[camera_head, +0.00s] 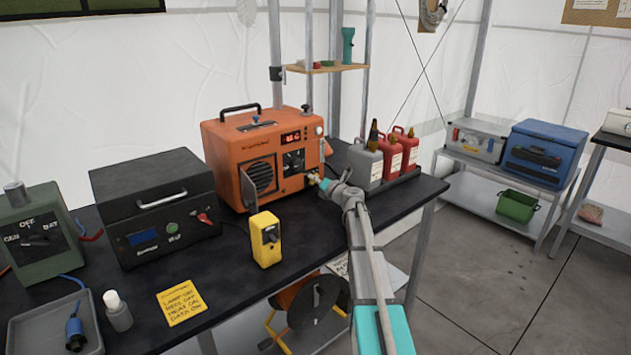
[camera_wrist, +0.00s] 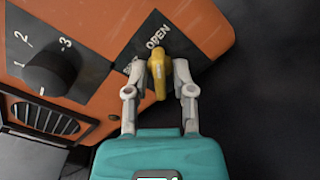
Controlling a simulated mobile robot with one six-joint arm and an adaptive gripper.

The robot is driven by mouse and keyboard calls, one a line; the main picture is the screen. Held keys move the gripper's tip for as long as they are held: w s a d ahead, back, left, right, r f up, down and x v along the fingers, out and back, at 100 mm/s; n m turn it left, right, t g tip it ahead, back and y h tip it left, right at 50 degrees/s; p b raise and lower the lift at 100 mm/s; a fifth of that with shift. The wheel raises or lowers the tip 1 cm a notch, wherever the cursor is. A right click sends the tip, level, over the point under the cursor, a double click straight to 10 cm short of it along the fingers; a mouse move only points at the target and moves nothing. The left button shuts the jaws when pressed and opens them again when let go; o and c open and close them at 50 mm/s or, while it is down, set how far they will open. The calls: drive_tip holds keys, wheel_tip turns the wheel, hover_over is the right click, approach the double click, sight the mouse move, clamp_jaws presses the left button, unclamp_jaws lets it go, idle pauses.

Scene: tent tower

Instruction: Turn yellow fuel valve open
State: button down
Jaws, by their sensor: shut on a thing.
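The orange generator (camera_head: 225,145) stands on the black table, with its front panel facing right of centre. The yellow fuel valve (camera_wrist: 158,75) sits on a black plate on the orange housing in the wrist view, beside the printed word OPEN. My gripper (camera_wrist: 159,85) is shut on the yellow valve, one finger on each side of it. In the head view my gripper (camera_head: 325,183) reaches the lower right of the generator's front. The valve is mostly hidden there. A round black knob (camera_wrist: 50,72) with numbers is left of the valve.
A grey bottle (camera_head: 366,165) and red bottles (camera_head: 392,158) stand close to the right of my gripper. A yellow box (camera_head: 266,240) stands in front of the generator. A black unit (camera_head: 150,210) is to the left. Floor to the right is clear.

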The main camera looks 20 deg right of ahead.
drive_tip(key=c, duration=0.7)
unclamp_jaws()
drive_tip(key=shift+v, duration=6)
drive_tip(key=shift+r, duration=0.1)
